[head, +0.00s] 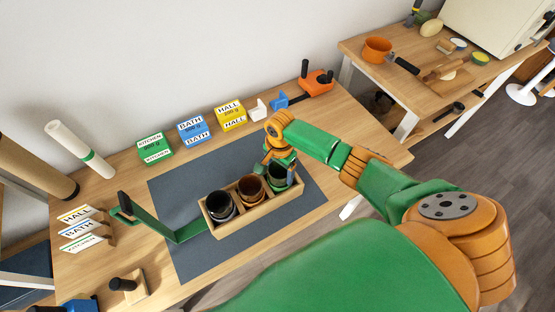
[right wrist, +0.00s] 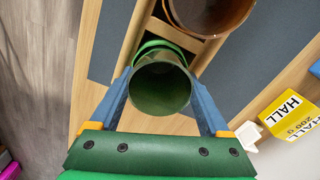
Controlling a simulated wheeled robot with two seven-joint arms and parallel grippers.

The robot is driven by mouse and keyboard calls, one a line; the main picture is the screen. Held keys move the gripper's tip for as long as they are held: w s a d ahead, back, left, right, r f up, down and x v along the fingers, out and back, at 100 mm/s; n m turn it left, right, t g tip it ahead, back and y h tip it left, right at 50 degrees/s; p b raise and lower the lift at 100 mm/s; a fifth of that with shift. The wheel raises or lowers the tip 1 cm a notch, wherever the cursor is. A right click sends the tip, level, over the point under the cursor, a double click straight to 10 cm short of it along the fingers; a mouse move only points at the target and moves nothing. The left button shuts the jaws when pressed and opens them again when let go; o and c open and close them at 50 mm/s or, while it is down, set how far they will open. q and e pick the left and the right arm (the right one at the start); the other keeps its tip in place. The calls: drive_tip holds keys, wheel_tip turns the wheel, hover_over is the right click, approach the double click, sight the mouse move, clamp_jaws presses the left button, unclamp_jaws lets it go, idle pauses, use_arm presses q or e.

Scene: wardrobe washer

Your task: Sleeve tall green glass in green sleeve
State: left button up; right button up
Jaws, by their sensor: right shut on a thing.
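My right gripper (head: 281,160) is over the right end of a wooden crate (head: 246,228). In the right wrist view its two blue fingers (right wrist: 160,95) are shut on the tall green glass (right wrist: 162,88), and I look into its round mouth. A lighter green rim (right wrist: 163,46), which looks like the green sleeve, shows just beyond the glass in the crate's end compartment. The glass hides much of it, so I cannot tell how deep the glass sits in it. In the head view green (head: 280,179) shows under the gripper. My left gripper is not in view.
The crate's other compartments hold a brown glass (head: 251,189) and a dark one (head: 220,206). Green, blue and yellow boxes (head: 230,114) line the back.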

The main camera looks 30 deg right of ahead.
drive_tip(key=shift+d+f, duration=0.1)
idle(0.3)
drive_tip(key=shift+f, duration=0.15)
drive_tip(key=o, duration=1.4)
drive_tip(key=shift+r+p, duration=2.05)
drive_tip(key=shift+r, duration=2.95)
wheel_tip(320, 180, up, 7)
drive_tip(key=shift+r+b, duration=0.1)
drive_tip(key=shift+b, duration=0.25)
